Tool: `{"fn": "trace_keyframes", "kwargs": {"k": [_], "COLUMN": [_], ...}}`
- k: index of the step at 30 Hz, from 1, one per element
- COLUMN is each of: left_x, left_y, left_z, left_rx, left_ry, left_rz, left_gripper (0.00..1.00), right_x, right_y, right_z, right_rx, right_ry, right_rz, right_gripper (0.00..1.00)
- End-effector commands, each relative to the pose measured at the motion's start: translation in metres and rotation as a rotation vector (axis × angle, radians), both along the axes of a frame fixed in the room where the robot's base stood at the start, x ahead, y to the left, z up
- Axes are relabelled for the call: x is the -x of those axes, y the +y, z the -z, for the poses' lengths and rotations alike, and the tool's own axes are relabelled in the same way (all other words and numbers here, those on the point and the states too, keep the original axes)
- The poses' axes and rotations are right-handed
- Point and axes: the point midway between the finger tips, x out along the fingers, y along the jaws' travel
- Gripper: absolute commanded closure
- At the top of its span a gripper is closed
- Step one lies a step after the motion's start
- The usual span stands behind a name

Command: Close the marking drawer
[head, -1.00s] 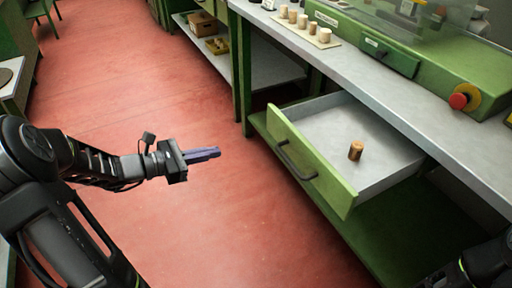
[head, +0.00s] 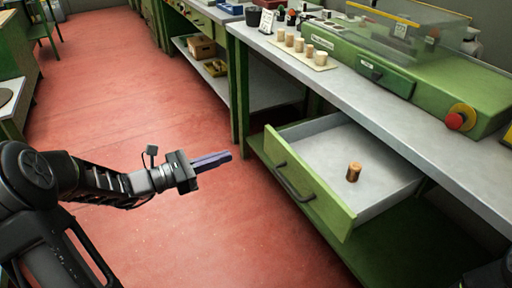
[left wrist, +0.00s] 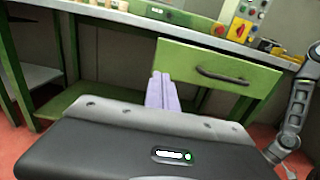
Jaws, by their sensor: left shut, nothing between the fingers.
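The marking drawer (head: 310,192) stands pulled out under the bench, with a green front, a dark bar handle (head: 294,184) and a grey inside. A brown cork stopper (head: 353,172) stands upright in it. My left gripper (head: 228,156) is shut and empty, left of the drawer front and apart from it. In the left wrist view, its purple fingers (left wrist: 162,92) lie together, left of the drawer's handle (left wrist: 222,77). A piece of my right arm shows at the lower right of the head view; its gripper is out of frame.
The grey bench top (head: 345,85) carries a green machine (head: 385,62) with a red knob (head: 460,118) and several pale corks on a board (head: 318,67). A green lower shelf (head: 400,245) lies beneath the drawer. The red floor (head: 130,110) left of the drawer is clear.

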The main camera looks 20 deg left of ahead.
Motion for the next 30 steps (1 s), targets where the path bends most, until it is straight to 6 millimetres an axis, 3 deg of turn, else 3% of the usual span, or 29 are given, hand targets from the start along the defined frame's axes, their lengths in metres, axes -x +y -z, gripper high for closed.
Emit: {"fn": "trace_keyframes", "kwargs": {"k": [9, 15, 30], "left_x": [-0.05, -0.072, -0.08], "left_y": [-0.042, -0.06, -0.066], "left_z": [0.002, 0.002, 0.0], "left_rx": [0.001, 0.001, 0.0], "left_ry": [-0.002, -0.001, 0.0], "left_rz": [0.003, 0.001, 0.0], "left_gripper": [1.0, 1.0, 1.0], "right_x": [0.0, 0.0, 0.0], "right_y": [0.0, 0.0, 0.0], "right_z": [0.015, 0.022, 0.023], "right_rx": [0.0, 0.0, 0.0], "right_ry": [0.0, 0.001, 0.001], "right_rz": [0.001, 0.002, 0.002], "right_gripper": [0.52, 0.52, 0.52]}}
